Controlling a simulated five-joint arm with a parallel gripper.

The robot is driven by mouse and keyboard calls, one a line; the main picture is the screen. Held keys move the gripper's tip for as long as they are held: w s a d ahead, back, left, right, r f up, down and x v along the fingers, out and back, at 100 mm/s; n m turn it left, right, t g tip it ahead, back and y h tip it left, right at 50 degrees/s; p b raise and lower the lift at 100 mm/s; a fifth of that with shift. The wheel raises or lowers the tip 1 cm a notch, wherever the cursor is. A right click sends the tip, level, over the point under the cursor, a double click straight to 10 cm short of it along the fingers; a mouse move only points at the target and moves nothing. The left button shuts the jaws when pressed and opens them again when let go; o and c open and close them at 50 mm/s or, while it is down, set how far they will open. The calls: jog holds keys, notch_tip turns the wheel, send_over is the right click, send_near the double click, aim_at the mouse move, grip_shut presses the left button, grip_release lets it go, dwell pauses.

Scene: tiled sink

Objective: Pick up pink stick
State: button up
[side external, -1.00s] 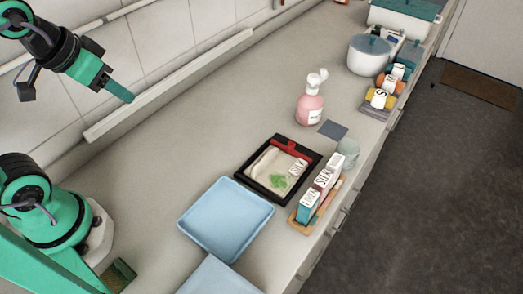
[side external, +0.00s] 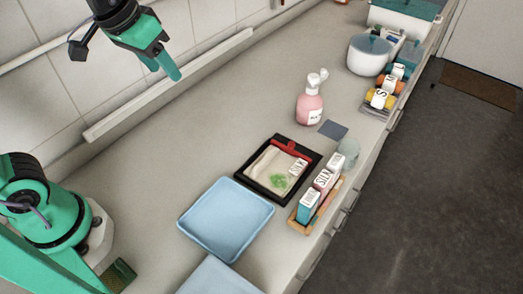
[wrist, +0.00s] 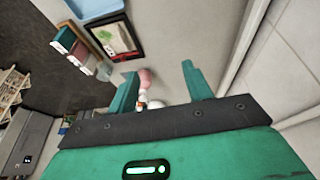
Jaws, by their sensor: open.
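No plain pink stick shows clearly. A small pink block with a white lettered top (side external: 324,181) stands upright in a wooden rack (side external: 305,226), between a teal block (side external: 308,205) and another white-topped block (side external: 333,164). The rack is at the counter's front edge, right of the blue tray. In the wrist view the row of blocks (wrist: 66,42) shows at upper left, small. My gripper (side external: 166,74) is high above the back of the counter, well away from the rack. Its fingers are apart and empty, as the wrist view also shows (wrist: 159,74).
A blue tray (side external: 226,248) and a black-framed tray (side external: 253,191) with a red-handled tool lie beside the rack. A pink pump bottle (side external: 311,109) stands farther back, with a white pot (side external: 368,58) beyond. A ledge (side external: 170,90) runs along the wall. The counter's left middle is clear.

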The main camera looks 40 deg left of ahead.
jog(key=w+d+f+g, duration=0.1)
jog(key=w+d+g, duration=0.1)
jog(key=w+d, duration=0.5)
jog(key=g, duration=0.2)
send_over(324, 178)
jog(key=shift+y, duration=0.4)
jog(key=f, duration=1.2)
jog(key=shift+w+a+f, duration=0.15)
jog(key=shift+a+f, duration=0.1)
jog(key=shift+f, duration=0.05)
jog(key=shift+d+f, duration=0.1)
jog(key=shift+d, duration=0.1)
jog(key=shift+f, duration=1.3)
jog(key=shift+f, duration=2.6)
